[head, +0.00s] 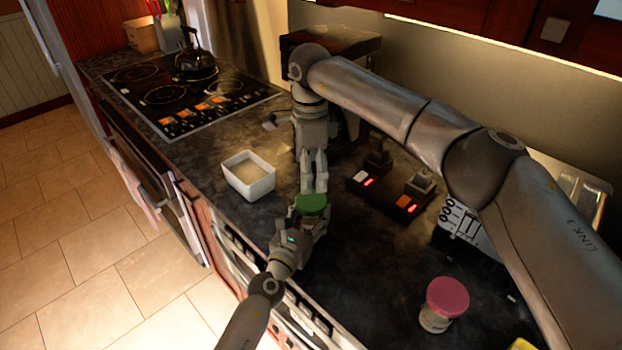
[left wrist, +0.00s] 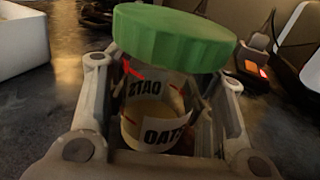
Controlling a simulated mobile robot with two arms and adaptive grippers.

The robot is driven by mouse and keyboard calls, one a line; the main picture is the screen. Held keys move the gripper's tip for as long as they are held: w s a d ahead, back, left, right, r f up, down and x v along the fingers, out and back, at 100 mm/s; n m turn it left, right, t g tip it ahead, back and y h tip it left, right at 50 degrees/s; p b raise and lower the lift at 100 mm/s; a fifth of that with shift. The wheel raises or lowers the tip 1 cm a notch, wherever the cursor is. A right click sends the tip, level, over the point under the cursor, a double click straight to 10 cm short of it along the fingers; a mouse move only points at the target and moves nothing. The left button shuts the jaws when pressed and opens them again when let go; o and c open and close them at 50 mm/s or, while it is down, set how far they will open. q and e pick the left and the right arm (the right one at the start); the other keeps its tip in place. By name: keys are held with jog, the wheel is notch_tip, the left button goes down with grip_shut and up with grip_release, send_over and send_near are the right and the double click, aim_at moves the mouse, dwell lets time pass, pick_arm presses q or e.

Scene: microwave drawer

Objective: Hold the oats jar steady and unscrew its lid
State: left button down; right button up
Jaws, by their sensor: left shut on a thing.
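The oats jar (left wrist: 155,125) is a clear jar with a white OATS label. It stands between the fingers of my left gripper (left wrist: 160,150), which is shut on it. The green lid (left wrist: 172,38) is at the jar's top and looks slightly tilted in the left wrist view; I cannot tell if it is fully seated. In the head view the green lid (head: 311,205) hides most of the jar. My right gripper (head: 314,188) points down just behind and above the lid, its fingers close together. Whether it touches the lid is unclear.
A white open container (head: 248,176) stands to the left on the dark counter. A pink-lidded jar (head: 446,303) is at the lower right. A cooktop with a kettle (head: 194,62) is at the back left.

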aim_at(311, 200)
jog(key=m, duration=0.4)
jog(key=shift+a+m, duration=0.1)
jog(key=shift+m, duration=0.3)
jog(key=m, duration=0.5)
jog(key=shift+m, duration=0.4)
jog(key=m, duration=1)
jog(key=shift+m, duration=0.3)
jog(key=m, duration=1)
jog(key=shift+m, duration=0.4)
jog(key=m, duration=0.4)
jog(key=shift+m, duration=0.3)
jog(key=m, duration=0.5)
jog(key=shift+f, duration=4.05)
